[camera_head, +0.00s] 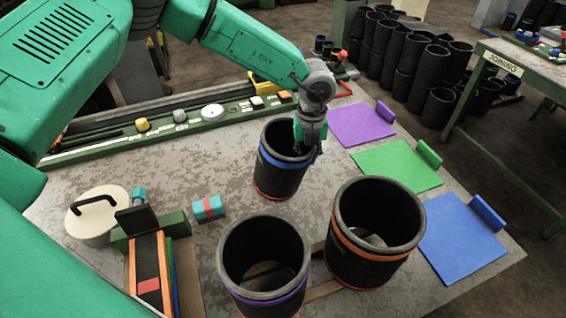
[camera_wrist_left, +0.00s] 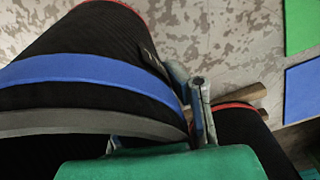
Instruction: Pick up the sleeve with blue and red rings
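The sleeve with blue and red rings (camera_head: 280,172) is a black tube standing on the table, with a blue ring near its top and a red ring at its base. It fills the left of the wrist view (camera_wrist_left: 75,100). My left gripper (camera_head: 307,150) is at its right rim, pointing down. In the wrist view the left gripper's (camera_wrist_left: 157,135) fingers are spread, one outside the wall and the other partly hidden behind the rim. Contact with the wall cannot be told. My right gripper is not in view.
A purple-ringed sleeve (camera_head: 262,288) and an orange-ringed sleeve (camera_head: 365,258) stand in front. Purple (camera_head: 360,124), green (camera_head: 396,166) and blue (camera_head: 458,238) mats lie at right.

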